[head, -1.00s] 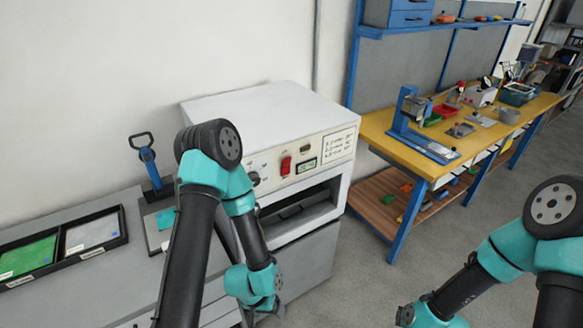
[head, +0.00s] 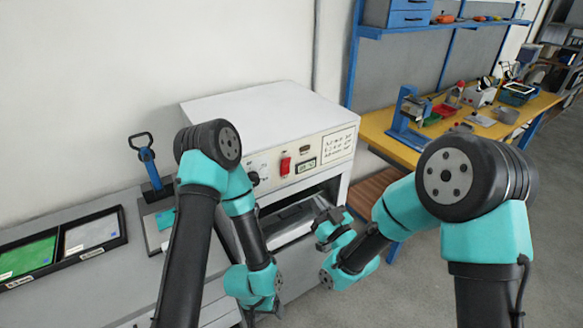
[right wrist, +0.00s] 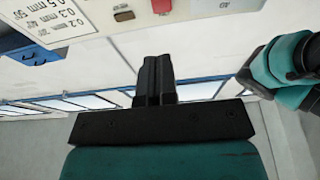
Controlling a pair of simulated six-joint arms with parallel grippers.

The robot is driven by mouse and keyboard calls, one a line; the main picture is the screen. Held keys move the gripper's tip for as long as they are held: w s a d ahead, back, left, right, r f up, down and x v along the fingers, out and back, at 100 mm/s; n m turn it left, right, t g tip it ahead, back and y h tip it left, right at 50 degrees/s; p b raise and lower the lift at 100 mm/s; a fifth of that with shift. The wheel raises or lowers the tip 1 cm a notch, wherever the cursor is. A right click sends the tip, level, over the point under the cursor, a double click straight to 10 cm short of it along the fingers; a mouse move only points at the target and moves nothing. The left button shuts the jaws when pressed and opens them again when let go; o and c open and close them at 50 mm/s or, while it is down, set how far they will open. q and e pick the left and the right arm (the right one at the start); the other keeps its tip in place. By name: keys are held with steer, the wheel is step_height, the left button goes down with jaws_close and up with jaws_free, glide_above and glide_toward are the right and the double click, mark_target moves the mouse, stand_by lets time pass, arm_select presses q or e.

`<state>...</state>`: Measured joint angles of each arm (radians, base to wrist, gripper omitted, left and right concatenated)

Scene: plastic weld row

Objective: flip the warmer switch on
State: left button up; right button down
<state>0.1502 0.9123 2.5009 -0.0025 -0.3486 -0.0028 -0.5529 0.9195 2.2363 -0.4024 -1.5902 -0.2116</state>
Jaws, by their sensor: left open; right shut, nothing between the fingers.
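The warmer is a white box oven (head: 262,112) with an open front slot. Its front panel carries a red switch (head: 285,165), a small display (head: 306,166) and a dark knob (head: 253,178). I cannot tell the switch's position. My right gripper (head: 322,207) is shut and empty, in front of the slot and below and right of the switch. In the right wrist view its closed fingers (right wrist: 154,62) point toward the warmer, and part of the red switch (right wrist: 161,6) shows at the top edge. My left gripper (head: 262,311) is low at the bottom edge, mostly hidden.
A grey counter (head: 110,285) at left holds a black tray (head: 124,232) with green and grey sections and a blue-handled tool (head: 147,160). A yellow workbench (head: 545,101) with tools stands at right. Open floor lies between.

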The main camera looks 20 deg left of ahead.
mark_target(288, 161)
steer(key=shift+a+r, duration=0.1)
steer(key=shift+a, duration=0.05)
steer(key=x, duration=1.4)
stand_by(0.4)
